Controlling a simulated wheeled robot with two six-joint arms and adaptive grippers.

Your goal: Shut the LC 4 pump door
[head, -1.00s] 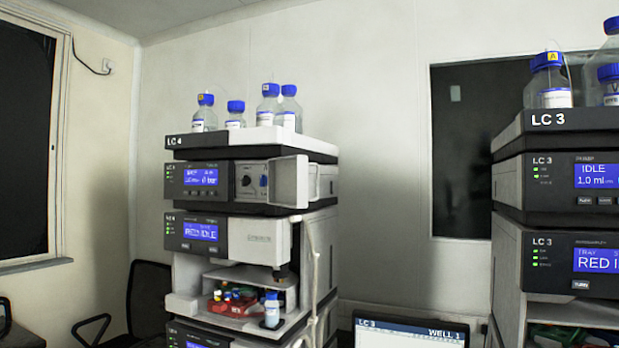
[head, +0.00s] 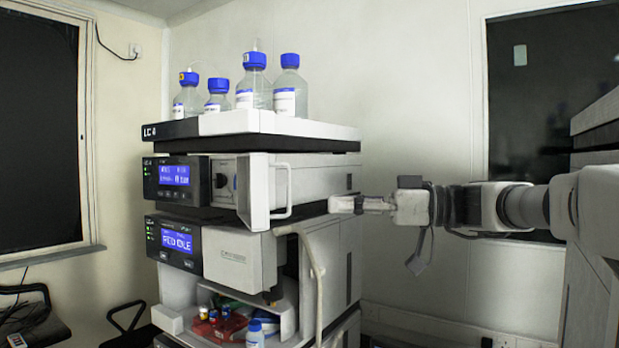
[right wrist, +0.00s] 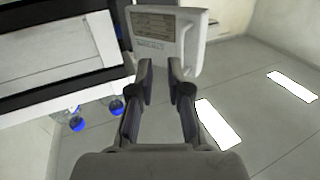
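The LC 4 pump door (head: 257,192) is a pale panel with a bar handle (head: 283,190). It stands open, swung out from the front of the LC 4 pump module (head: 174,181). My right gripper (head: 334,204) is to the right of the door and handle in the head view, apart from them in the picture. In the right wrist view, its two dark fingers (right wrist: 161,66) are spread with nothing between them. The labelled door panel (right wrist: 158,28) shows just beyond the fingertips; I cannot tell whether they touch it. My left gripper is not in view.
Blue-capped bottles (head: 256,88) stand on the stack's top tray (head: 305,130). Below the pump is a second module (head: 233,256) with a pale curved tube (head: 318,275) at its side. A grey cabinet side (head: 598,150) is at the right edge.

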